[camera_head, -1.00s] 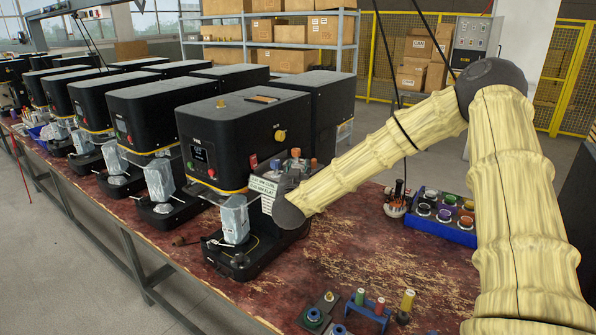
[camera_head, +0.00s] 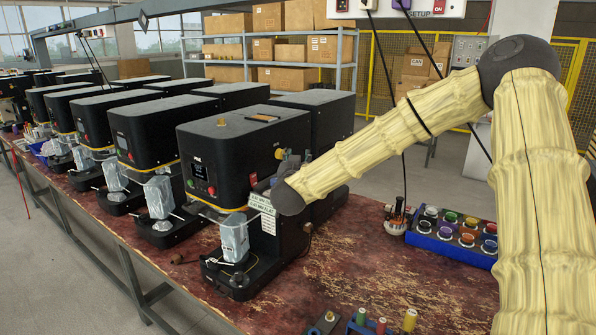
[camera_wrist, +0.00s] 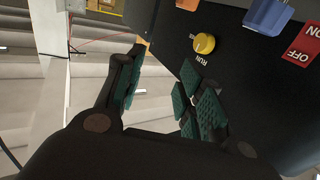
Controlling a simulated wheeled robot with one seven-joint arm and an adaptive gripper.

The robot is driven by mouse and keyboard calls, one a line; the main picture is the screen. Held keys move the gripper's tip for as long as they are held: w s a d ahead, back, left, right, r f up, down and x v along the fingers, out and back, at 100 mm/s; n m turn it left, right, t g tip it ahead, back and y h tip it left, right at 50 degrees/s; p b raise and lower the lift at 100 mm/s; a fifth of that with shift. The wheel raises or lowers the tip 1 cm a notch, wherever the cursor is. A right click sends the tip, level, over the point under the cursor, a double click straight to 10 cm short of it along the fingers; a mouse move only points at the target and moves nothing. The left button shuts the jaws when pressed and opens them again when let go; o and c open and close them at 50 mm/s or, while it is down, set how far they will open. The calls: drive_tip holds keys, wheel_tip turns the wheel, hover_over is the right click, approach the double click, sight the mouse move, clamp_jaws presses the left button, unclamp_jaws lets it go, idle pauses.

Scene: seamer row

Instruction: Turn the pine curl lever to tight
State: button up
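The nearest black seamer (camera_head: 238,150) stands on the bench, with a foil-wrapped can on its front plate and a white label card (camera_head: 262,206) at its side. I cannot read a pine mark on it. In the wrist view its black side panel (camera_wrist: 235,60) carries a yellow knob (camera_wrist: 204,43) beside the word RUN, a blue block (camera_wrist: 268,15) and a red ON/OFF plate (camera_wrist: 303,45). My gripper (camera_wrist: 163,68) is open, its green-padded fingers spread close to this panel and below the knob. I cannot make out the curl lever; it may be hidden behind my wrist or fingers.
More seamers (camera_head: 150,125) run along the bench to the left. A blue tray of coloured pots (camera_head: 455,237) and a small brown device (camera_head: 397,219) stand to the right. Small coloured cylinders (camera_head: 380,324) stand at the front. The red-brown benchtop (camera_head: 350,265) between is clear.

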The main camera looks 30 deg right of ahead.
drive_tip(key=shift+r, duration=0.35)
